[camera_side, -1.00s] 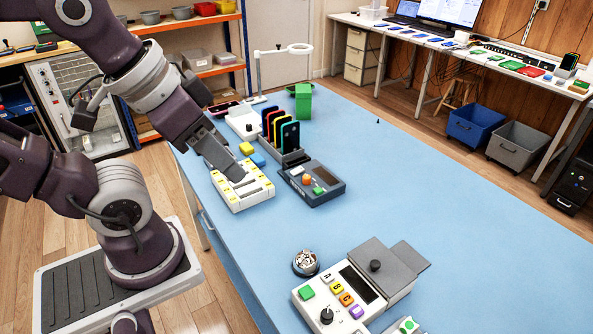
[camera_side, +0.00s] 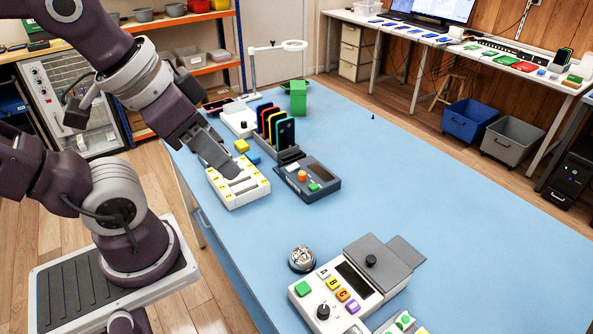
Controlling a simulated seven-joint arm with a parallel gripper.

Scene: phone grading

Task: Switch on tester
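A white device (camera_side: 335,295) with a dark screen, a black knob, a green button, lettered coloured buttons and a grey lid stands at the near edge of the table. A smaller dark grey device (camera_side: 318,171) with a screen and white, orange and green buttons lies farther back. I cannot tell for certain which one is the tester. My gripper (camera_side: 232,172) points down over the white tray with yellow marks (camera_side: 256,194), left of the dark device and well apart from the white device. Its fingers show edge-on, so their opening is unclear.
A rack (camera_side: 289,154) of several coloured phones stands behind the dark device. A silver bell (camera_side: 302,259) sits beside the white device. Yellow (camera_side: 242,146) and blue blocks lie behind the tray, and a green bin (camera_side: 298,97) stands farther back. The table's right side (camera_side: 420,200) is clear.

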